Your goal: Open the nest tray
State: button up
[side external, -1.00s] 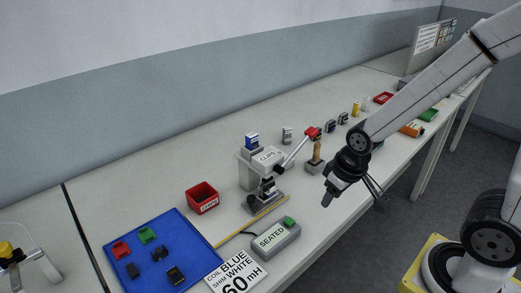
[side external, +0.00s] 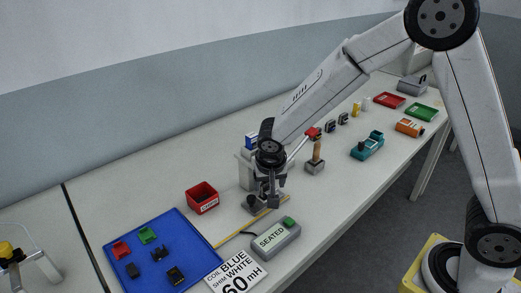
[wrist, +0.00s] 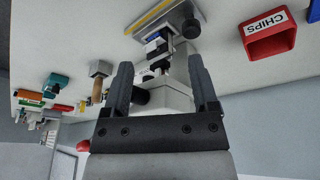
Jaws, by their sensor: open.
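The grey press body (side external: 245,172) stands mid-bench, with a red-knobbed lever (side external: 313,132) on its right. At its foot is a low grey plate, apparently the nest tray (wrist: 172,48), with a blue and white part and a dark round knob (wrist: 190,28) at one end. My gripper (side external: 268,200) is over the front of the press and hides much of it in the side view. In the wrist view my gripper (wrist: 162,68) is open and empty, its two dark fingers pointing toward the nest tray. Whether a finger touches anything, I cannot tell.
A red CHIPS bin (side external: 202,198) and a blue tray (side external: 180,222) of small parts lie left. A grey SEATED box (side external: 276,239) and a printed card (side external: 236,274) are in front. A wooden-handled tool (side external: 316,155) stands right of the press.

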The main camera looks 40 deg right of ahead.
aim_at(251, 197)
jog(key=shift+w+a+f+m+t+h, duration=0.15)
jog(key=shift+w+a+f+m, duration=0.25)
jog(key=shift+w, duration=0.35)
jog(key=shift+w+a+f+m+t+h, duration=0.1)
jog(key=shift+w+a+f+m+h, duration=0.1)
jog(key=shift+w+a+m, duration=0.4)
jog(key=shift+w+a+f+m+t+h, duration=0.1)
jog(key=shift+w+a+f+m+h, duration=0.2)
jog(key=shift+w, duration=0.6)
jog(key=shift+f, duration=0.1)
jog(key=shift+x, duration=3.75)
jog(key=shift+a+f, duration=0.1)
grip_shut()
